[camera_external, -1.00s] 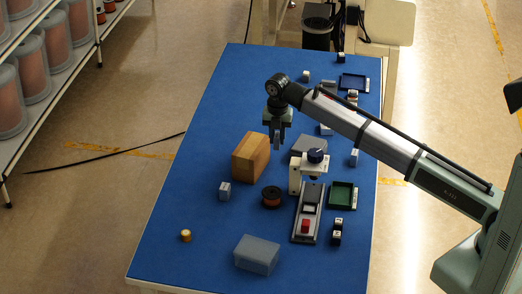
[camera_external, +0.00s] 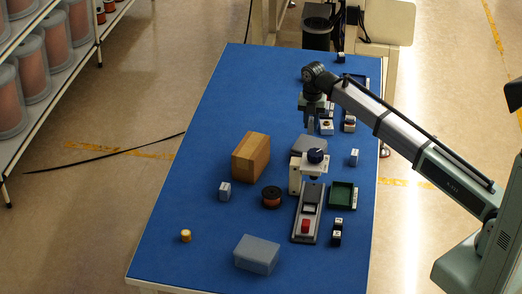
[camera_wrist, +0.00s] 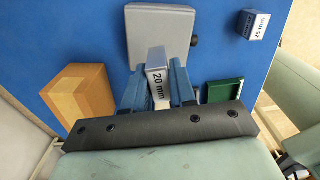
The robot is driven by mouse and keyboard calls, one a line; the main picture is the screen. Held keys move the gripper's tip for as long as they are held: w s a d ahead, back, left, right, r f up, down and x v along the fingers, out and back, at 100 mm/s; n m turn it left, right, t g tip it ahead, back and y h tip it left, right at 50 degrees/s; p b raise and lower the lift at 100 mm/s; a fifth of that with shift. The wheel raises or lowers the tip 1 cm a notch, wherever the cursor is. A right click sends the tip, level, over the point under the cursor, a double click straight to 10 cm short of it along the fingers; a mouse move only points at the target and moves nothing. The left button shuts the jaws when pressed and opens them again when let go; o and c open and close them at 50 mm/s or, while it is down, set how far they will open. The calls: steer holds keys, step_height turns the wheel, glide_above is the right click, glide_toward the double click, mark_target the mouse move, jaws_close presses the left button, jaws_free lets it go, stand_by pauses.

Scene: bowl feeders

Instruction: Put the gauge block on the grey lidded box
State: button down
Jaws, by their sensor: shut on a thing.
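My gripper (camera_external: 310,126) is shut on a small pale gauge block marked "20 mm" (camera_wrist: 157,78), which shows between the fingers in the wrist view. In the external view the block is too small to make out. The grey lidded box (camera_wrist: 160,35) lies just beyond the held block in the wrist view, its near edge partly covered by it. In the external view the box (camera_external: 309,146) shows below my gripper, partly hidden behind the white-headed press. My gripper is above the table; the exact height over the box is unclear.
A wooden block (camera_external: 251,157) stands left, and the press (camera_external: 295,175) with a dark knob stands in front. A green tray (camera_external: 342,195) and a block marked "25 mm" (camera_wrist: 254,24) are to the right. A blue-grey box (camera_external: 257,254) sits at the front.

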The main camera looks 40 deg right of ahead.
mark_target(311, 120)
steer(key=shift+f, duration=2.75)
steer(key=shift+f, duration=0.1)
steer(key=c, duration=0.9)
jaws_free()
step_height(311, 120, up, 12)
steer(key=shift+r, duration=0.15)
